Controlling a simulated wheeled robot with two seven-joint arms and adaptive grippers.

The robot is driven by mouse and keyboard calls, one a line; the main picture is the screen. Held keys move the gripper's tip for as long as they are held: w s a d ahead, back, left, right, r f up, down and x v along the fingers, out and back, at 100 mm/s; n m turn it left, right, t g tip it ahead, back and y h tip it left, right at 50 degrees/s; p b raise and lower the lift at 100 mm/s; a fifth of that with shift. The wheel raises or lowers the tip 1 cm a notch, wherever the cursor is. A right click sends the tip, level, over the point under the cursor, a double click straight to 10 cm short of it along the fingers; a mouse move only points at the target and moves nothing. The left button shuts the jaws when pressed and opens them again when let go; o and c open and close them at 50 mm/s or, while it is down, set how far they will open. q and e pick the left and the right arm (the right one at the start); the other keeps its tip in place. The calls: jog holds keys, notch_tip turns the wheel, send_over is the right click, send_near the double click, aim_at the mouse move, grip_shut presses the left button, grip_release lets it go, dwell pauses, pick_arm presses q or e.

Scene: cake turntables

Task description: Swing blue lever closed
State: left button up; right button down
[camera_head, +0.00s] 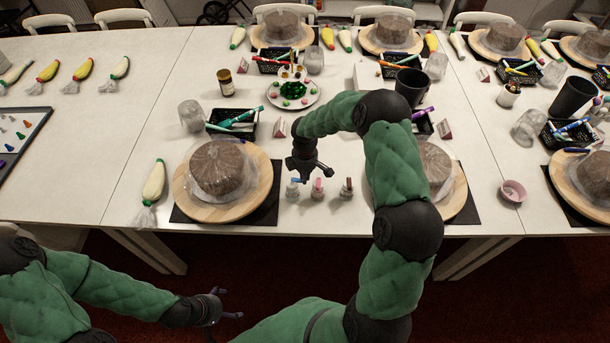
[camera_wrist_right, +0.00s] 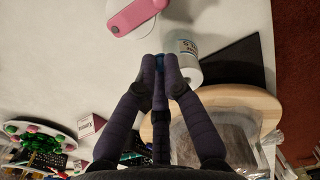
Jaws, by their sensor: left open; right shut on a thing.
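The blue lever (camera_wrist_right: 159,62) shows as a small blue patch between the fingertips of my right gripper (camera_wrist_right: 161,66) in the right wrist view; the fingers hide most of it. My right gripper (camera_head: 302,176) is shut on it, at the top of the leftmost small bottle (camera_head: 292,192) in the head view. A labelled clear bottle (camera_wrist_right: 187,62) shows right beside the fingertips in the wrist view. The lever's exact angle is hard to tell. My left gripper (camera_head: 228,305) is open and empty, low in front of the table.
Two more small bottles, with a pink top (camera_head: 318,191) and a dark red top (camera_head: 347,191), stand to the right. A wrapped cake on a wooden turntable (camera_head: 262,190) is close on the left. A black tray of pens (camera_head: 249,131) and a candy plate (camera_head: 313,97) lie behind.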

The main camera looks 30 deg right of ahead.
jog(key=shift+s+a+m+b, duration=0.15)
jog(key=shift+a+m+b, duration=0.85)
jog(key=shift+m, duration=1.65)
jog(key=shift+s+a+m+b, duration=0.1)
jog(key=shift+a+m+b, duration=0.9)
jog(key=shift+m, duration=1.6)
jog(key=shift+s+a+m+b, duration=0.15)
jog(key=shift+a+m+b, duration=0.8)
jog(key=shift+m, duration=1.7)
jog(key=shift+d, duration=0.1)
jog(key=c, duration=1.3)
grip_release()
jog(key=shift+c, duration=0.2)
